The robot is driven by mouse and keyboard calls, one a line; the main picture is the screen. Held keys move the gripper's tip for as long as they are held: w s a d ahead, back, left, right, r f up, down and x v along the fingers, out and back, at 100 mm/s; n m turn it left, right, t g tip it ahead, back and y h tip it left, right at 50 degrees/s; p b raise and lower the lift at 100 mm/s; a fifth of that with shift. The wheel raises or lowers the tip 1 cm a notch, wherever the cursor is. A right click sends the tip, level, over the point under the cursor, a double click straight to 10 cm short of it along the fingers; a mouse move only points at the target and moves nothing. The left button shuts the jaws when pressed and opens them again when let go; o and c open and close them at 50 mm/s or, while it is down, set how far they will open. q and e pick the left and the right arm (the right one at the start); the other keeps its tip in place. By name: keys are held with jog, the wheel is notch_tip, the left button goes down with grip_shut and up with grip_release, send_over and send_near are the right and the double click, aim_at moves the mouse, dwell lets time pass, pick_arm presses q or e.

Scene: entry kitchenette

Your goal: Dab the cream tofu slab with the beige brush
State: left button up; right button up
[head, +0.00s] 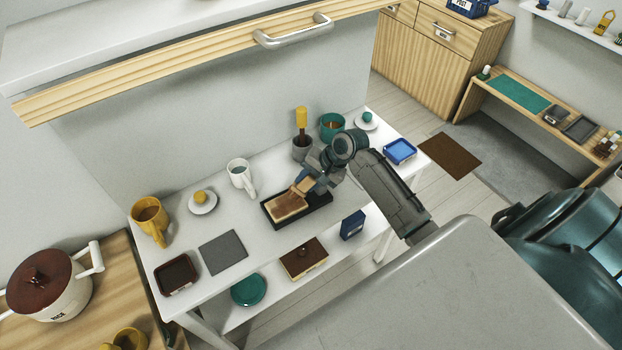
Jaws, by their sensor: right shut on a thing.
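The tofu slab (286,207) lies in a black tray (322,202) on the white table; its top looks tan-brown and its edge paler cream. My right gripper (306,184) comes in from the right over the tray. It is shut on the beige brush (299,188), of which only a small tan part shows at the slab's upper right end. The brush head looks low over the slab or touching it; I cannot tell which. My left gripper is not in view.
A grey mat (223,252) lies left, a blue dish (400,151) right. A drawer front with a handle (293,33) overhangs the back.

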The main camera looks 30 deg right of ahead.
jog(key=shift+w+a, duration=0.1)
jog(key=shift+a, duration=4.7)
jog(key=shift+d+r, duration=0.1)
jog(key=shift+r, duration=2.9)
notch_tip(320, 180, up, 3)
